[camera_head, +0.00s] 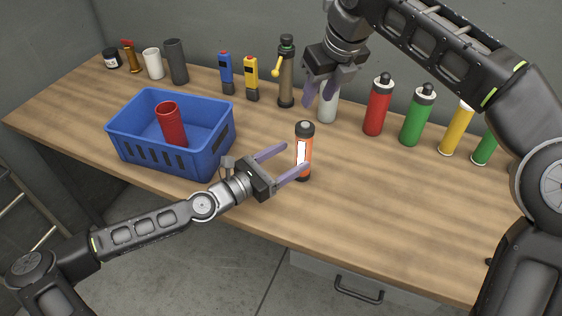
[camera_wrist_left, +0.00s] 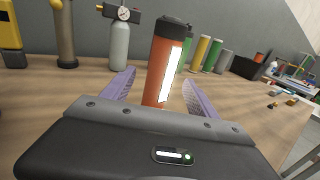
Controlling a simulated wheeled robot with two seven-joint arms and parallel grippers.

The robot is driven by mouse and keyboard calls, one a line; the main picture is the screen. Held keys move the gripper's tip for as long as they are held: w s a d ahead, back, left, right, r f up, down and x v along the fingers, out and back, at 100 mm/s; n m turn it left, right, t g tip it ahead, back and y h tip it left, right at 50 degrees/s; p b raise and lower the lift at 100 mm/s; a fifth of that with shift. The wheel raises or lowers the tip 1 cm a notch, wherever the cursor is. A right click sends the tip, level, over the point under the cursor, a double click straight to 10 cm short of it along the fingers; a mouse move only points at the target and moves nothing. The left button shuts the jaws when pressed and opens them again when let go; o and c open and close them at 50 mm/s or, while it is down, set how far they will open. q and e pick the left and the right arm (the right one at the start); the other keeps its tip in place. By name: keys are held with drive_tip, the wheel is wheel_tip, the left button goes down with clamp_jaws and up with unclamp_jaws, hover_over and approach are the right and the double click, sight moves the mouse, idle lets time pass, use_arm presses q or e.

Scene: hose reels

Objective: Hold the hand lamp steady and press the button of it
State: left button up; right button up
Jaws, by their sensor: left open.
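The hand lamp (camera_head: 304,155) stands upright on the table, orange with a dark cap and a bright white light strip. It also shows in the left wrist view (camera_wrist_left: 158,75), between the two purple fingers. My left gripper (camera_head: 294,158) is open, low over the table, with its fingertips on either side of the lamp; I see no firm contact. The lamp's foot is partly hidden by a finger in the head view. My right gripper (camera_head: 321,98) hangs above and behind the lamp, fingers pointing down, apart and empty. I cannot make out the lamp's button.
A blue crate (camera_head: 140,148) holding a red cup (camera_head: 172,125) stands left of the lamp. Behind are a grey bottle (camera_head: 328,110), a brown torch-like tool (camera_head: 286,82), a red bottle (camera_head: 378,108) and a green bottle (camera_head: 417,118). The table right of the lamp is clear.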

sight(296, 154)
use_arm(q)
drive_tip(key=x, duration=0.5)
drive_tip(key=shift+w+d, duration=0.1)
drive_tip(key=shift+c, duration=0.5)
clamp_jaws()
use_arm(e)
clamp_jaws()
idle(0.4)
idle(1.3)
